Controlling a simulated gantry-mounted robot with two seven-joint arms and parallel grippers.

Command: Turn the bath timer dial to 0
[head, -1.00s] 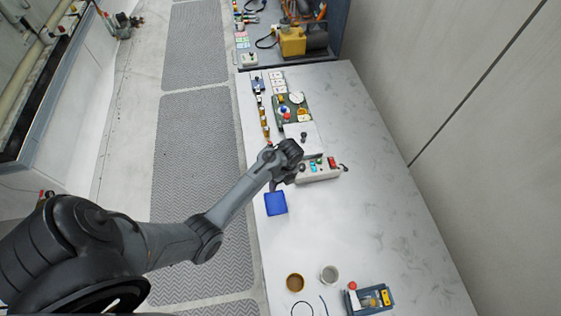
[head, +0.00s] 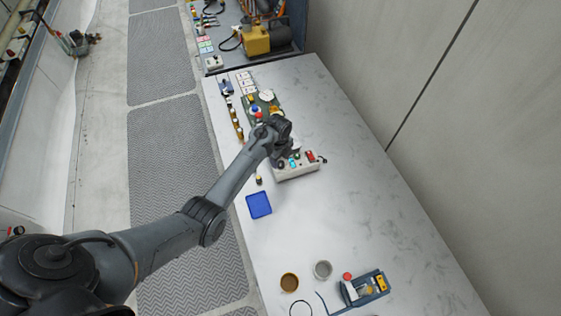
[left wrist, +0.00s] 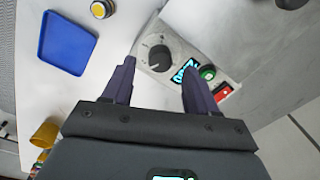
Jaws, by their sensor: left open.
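A light grey control box (head: 297,172) sits on the white worktop. In the left wrist view the box (left wrist: 180,30) has a round dark dial (left wrist: 156,58) with a pale pointer mark, a lit cyan display (left wrist: 185,70), a green button (left wrist: 207,72) and a red switch (left wrist: 222,92). The scale around the dial is too small to read. My left gripper (left wrist: 157,78) is open and empty, its two dark fingers apart with the dial showing between and beyond them. In the head view my left wrist hides the fingers and part of the box. My right gripper is not in view.
A blue tray (head: 259,205) and a small yellow-topped button (head: 259,180) lie near the box. A white dial (head: 267,96) sits on a panel farther back. The worktop's right side is clear.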

